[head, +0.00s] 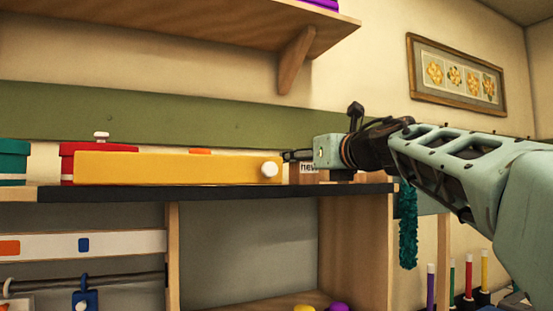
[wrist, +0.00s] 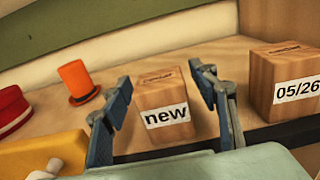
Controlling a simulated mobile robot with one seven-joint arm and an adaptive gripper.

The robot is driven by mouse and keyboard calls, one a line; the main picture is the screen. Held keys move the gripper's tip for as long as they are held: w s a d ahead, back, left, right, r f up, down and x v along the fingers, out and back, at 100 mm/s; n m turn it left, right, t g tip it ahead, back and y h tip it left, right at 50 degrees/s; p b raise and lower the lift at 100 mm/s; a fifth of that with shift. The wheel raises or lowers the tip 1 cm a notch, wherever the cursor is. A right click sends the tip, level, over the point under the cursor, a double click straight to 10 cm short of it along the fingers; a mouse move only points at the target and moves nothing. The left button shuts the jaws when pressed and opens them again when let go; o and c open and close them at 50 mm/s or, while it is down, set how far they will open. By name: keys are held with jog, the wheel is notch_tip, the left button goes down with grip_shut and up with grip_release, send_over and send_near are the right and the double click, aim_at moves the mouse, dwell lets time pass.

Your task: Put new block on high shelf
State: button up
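The wooden block labelled "new" (wrist: 166,108) stands upright on the counter; in the head view (head: 308,168) it is mostly hidden behind my gripper. My gripper (wrist: 160,92) is open, with one finger on each side of the block. A small gap shows at the left finger, and the right finger is close to the block's side; I cannot tell if it touches. The high shelf (head: 180,18) is a wooden board on the wall at the upper left, held by a bracket, with a purple thing (head: 322,4) on it.
A second block labelled "05/26" (wrist: 284,80) stands right of the "new" block. A yellow box with a white knob (head: 180,167), a red round box (head: 97,147) and an orange hat (wrist: 78,82) stand to the left. The counter's dark front edge (head: 220,192) runs below.

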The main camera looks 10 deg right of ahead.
jog(key=shift+r, duration=0.25)
jog(key=shift+s+d+f, duration=0.1)
jog(key=shift+s+d, duration=0.05)
jog(key=shift+s, duration=0.1)
jog(key=b+v, duration=0.1)
jog(key=v, duration=1)
jog(key=shift+s, duration=0.25)
